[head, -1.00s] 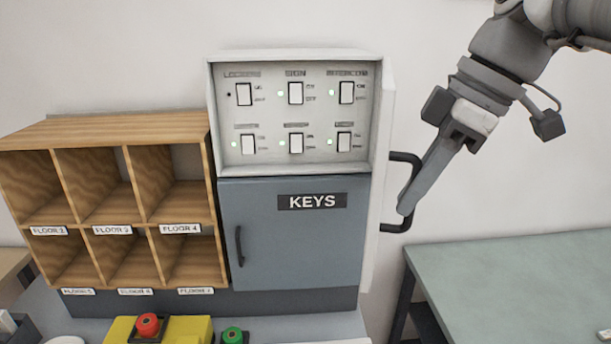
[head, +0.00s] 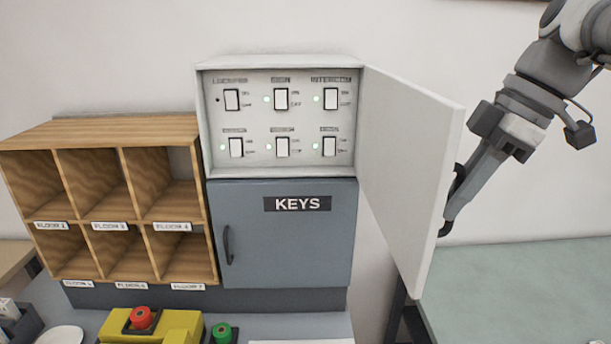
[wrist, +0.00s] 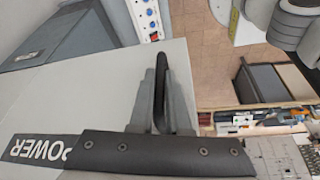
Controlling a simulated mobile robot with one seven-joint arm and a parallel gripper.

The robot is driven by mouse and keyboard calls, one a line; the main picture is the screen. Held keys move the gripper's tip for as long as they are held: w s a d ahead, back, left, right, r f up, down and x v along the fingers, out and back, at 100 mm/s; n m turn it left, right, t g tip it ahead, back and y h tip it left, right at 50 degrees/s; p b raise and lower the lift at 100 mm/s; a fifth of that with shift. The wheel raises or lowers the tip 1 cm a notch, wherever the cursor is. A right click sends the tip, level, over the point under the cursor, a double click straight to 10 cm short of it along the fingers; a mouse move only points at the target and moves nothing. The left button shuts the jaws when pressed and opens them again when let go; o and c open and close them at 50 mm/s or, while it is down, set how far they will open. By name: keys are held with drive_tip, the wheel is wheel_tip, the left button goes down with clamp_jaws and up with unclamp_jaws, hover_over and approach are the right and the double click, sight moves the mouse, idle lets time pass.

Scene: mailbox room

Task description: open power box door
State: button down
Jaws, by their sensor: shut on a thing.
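The power box (head: 278,72) stands above the blue-grey KEYS cabinet in the head view, with its switch panel exposed. Its white door (head: 405,160) stands open, swung out to the right. The dark door handle (head: 459,181) is on the door's far side, near its free edge, and is partly hidden by the door. My gripper (head: 447,222) is shut on this handle. In the wrist view, my gripper's fingers (wrist: 159,95) close around the dark handle (wrist: 160,70), and the door (wrist: 110,105) shows the word POWER.
The KEYS cabinet (head: 290,240) sits below the box, shut. Wooden pigeonholes (head: 105,130) stand to its left. A yellow box with a red button (head: 142,318) and a green button (head: 222,333) are in front. A greenish table (head: 520,285) is at the right.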

drive_tip(key=w+d+n+p, duration=0.1)
drive_tip(key=w+d+p, duration=0.1)
drive_tip(key=d, duration=0.4)
drive_tip(key=w+d+n+p, duration=0.1)
drive_tip(key=w+d+p, duration=0.2)
drive_tip(key=d, duration=0.3)
drive_tip(key=w+d+n+g+p, duration=0.1)
drive_tip(key=w+d+p, duration=0.1)
drive_tip(key=d, duration=0.4)
drive_tip(key=shift+w+p, duration=0.35)
drive_tip(key=shift+p, duration=0.35)
drive_tip(key=c, duration=0.9)
unclamp_jaws()
drive_tip(key=shift+v, duration=3.7)
